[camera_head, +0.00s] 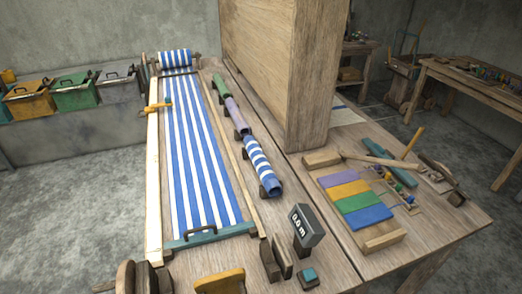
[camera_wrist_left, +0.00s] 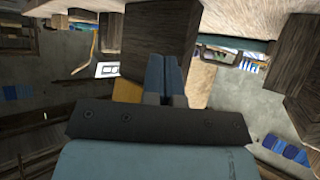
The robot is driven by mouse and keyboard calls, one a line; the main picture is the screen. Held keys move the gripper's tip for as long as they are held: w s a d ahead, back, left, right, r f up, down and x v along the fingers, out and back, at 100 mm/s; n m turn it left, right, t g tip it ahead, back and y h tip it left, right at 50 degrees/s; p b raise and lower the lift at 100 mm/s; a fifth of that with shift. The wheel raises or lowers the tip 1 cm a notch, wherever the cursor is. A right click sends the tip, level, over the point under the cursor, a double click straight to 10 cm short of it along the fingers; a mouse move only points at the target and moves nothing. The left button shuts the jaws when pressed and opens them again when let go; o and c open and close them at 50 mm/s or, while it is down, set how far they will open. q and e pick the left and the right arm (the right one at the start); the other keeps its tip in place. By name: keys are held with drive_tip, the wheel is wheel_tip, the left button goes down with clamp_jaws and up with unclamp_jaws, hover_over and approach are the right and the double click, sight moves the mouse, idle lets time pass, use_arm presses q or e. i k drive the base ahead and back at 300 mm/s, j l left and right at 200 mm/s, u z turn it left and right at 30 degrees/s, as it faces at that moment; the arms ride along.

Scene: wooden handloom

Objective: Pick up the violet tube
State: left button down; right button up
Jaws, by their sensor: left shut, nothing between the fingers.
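The violet tube (camera_head: 236,115) lies on the wooden loom bench to the right of the blue and white striped cloth (camera_head: 190,150), in a row with a green tube (camera_head: 218,88) behind it and a blue and white striped tube (camera_head: 262,166) in front. Dark supports show beside the tubes. My left gripper (camera_wrist_left: 165,60) shows in the left wrist view with its two blue fingers together and nothing between them. It is not in the head view, and I cannot make out the violet tube in the wrist view. My right gripper is in neither view.
A tall wooden panel (camera_head: 268,55) stands right of the tubes. A small display reading 0.0 m (camera_head: 306,226) stands near the front. A coloured striped board (camera_head: 355,198) and tools lie on the right. Bins (camera_head: 75,92) line the left wall.

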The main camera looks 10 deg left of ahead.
sight(241, 125)
drive_tip(key=k, duration=0.2)
drive_tip(key=k+j, duration=0.6)
drive_tip(key=j, duration=0.25)
drive_tip(key=k+j, duration=0.1)
drive_tip(key=j, duration=0.25)
drive_tip(key=k+j, duration=0.1)
drive_tip(key=j, duration=0.25)
drive_tip(key=j+z, duration=0.15)
drive_tip(key=j, duration=0.95)
drive_tip(key=i+j, duration=0.15)
drive_tip(key=j, duration=0.2)
drive_tip(key=i+j, duration=0.15)
drive_tip(key=j, duration=0.2)
drive_tip(key=i+j, duration=0.15)
drive_tip(key=j, duration=0.2)
drive_tip(key=i+j+z, duration=0.1)
drive_tip(key=i+j, duration=0.65)
drive_tip(key=j, duration=0.2)
drive_tip(key=i+j+z, duration=0.1)
drive_tip(key=i+j, duration=0.7)
drive_tip(key=i, duration=0.1)
